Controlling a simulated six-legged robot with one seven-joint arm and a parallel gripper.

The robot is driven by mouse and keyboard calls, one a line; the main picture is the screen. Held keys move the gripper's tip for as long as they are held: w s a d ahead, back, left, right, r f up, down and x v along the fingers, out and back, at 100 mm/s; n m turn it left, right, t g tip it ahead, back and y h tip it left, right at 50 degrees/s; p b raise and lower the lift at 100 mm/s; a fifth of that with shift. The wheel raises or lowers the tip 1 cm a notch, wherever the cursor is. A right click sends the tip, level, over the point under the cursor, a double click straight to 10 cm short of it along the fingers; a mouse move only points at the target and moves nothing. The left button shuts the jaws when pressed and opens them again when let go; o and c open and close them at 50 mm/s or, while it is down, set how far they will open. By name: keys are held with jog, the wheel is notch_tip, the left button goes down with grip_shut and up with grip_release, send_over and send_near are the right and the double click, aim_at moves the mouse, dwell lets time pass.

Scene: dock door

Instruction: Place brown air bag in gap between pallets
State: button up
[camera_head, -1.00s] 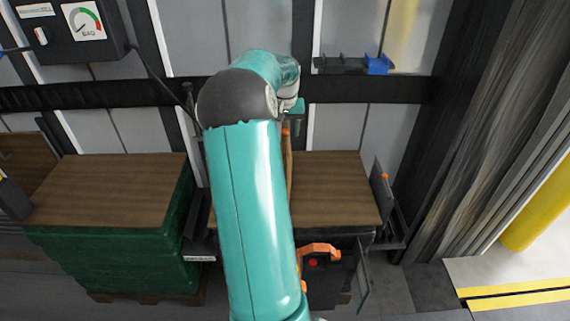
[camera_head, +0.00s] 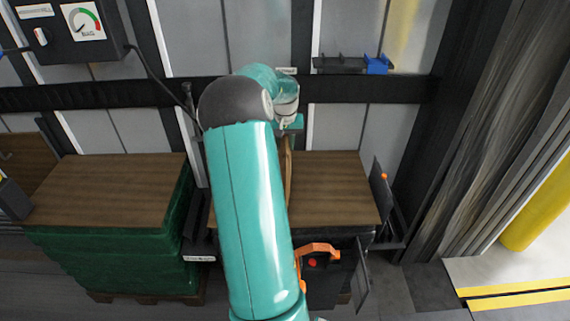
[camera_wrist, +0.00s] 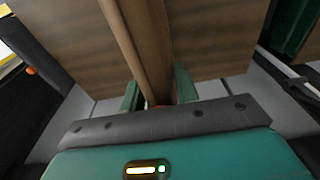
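The brown air bag (camera_head: 288,172) shows in the head view as a thin upright brown strip just right of my arm, seen nearly edge-on. In the wrist view the bag (camera_wrist: 150,45) runs away from between my fingers. My gripper (camera_wrist: 158,92) has its green fingers on both sides of the bag and appears shut on it. The left pallet load (camera_head: 110,190) is a green-wrapped stack with a brown wooden top. The right pallet load (camera_head: 335,185) has a similar top, partly behind my arm. The gap (camera_head: 200,215) between them shows left of my arm; its far end is partly hidden.
A black box with a gauge (camera_head: 85,25) hangs on the wall at upper left, with a hose running down. A dark shelf with a blue part (camera_head: 378,64) is on the wall. A black unit with an orange handle (camera_head: 320,250) stands in front of the right load.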

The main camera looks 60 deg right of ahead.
jog(key=shift+r, duration=0.15)
grip_shut()
jog(key=shift+r, duration=0.7)
jog(key=a+r, duration=0.1)
jog(key=r, duration=0.1)
jog(key=s+a+r, duration=0.1)
jog(key=r, duration=0.2)
jog(key=s+a+r, duration=0.1)
jog(key=a+r, duration=0.1)
jog(key=shift+s+a+r, duration=0.1)
jog(key=shift+s+r, duration=0.15)
jog(key=shift+r, duration=0.05)
jog(key=s+a+r, duration=0.3)
jog(key=s+a, duration=0.2)
jog(key=a, duration=0.2)
jog(key=shift+a+r, duration=0.35)
